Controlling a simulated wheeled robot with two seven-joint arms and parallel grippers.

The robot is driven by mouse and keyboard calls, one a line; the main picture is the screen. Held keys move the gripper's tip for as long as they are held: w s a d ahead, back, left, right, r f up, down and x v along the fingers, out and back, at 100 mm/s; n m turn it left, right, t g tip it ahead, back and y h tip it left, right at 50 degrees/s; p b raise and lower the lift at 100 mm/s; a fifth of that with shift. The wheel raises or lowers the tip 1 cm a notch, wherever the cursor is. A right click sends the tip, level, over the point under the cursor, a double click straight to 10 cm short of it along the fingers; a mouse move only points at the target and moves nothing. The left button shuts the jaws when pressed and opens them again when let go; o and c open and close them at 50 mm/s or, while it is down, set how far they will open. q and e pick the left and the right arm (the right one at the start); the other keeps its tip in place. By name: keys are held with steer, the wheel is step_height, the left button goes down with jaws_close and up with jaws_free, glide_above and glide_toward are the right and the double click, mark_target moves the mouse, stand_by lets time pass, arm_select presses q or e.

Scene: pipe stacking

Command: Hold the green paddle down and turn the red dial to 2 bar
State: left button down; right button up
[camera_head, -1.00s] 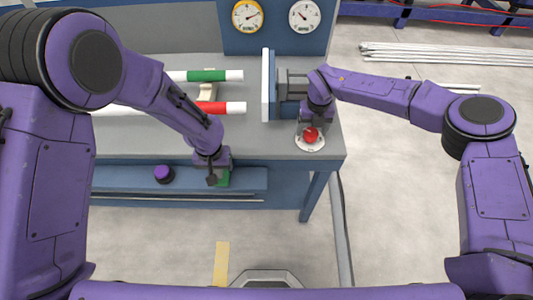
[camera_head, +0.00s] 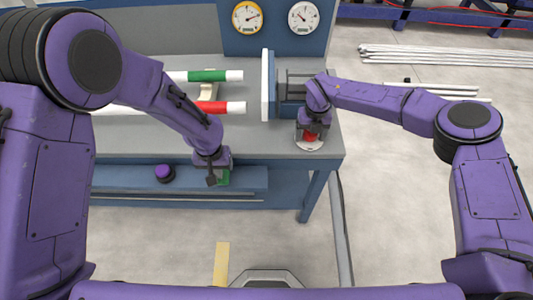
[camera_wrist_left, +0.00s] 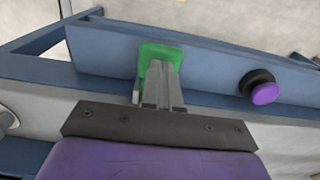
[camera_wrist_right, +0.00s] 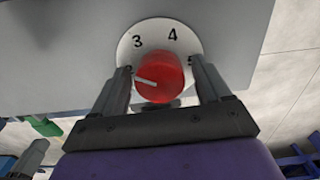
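The green paddle (camera_wrist_left: 160,54) is on the blue front rail of the bench; it also shows in the head view (camera_head: 223,177). My left gripper (camera_wrist_left: 162,70) has its fingers together against the paddle and partly covers it. The red dial (camera_wrist_right: 160,75) sits on a white round plate (camera_wrist_right: 152,33) marked 3, 4 and 5, with another mark mostly hidden at the left finger. The dial's white line points left. My right gripper (camera_wrist_right: 160,78) is open, with one finger on each side of the dial and small gaps visible. In the head view it partly hides the dial (camera_head: 310,137).
A yellow-rimmed gauge (camera_head: 247,17) and a white gauge (camera_head: 303,17) are on the back panel. A purple knob (camera_head: 164,173) is on the front rail. Pipes with green (camera_head: 207,76) and red (camera_head: 212,108) bands lie on the bench. A blue and white fixture (camera_head: 266,85) stands beside my right wrist.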

steer(key=shift+w+d+f, duration=0.1)
steer(key=shift+w, duration=0.05)
steer(key=c, duration=0.5)
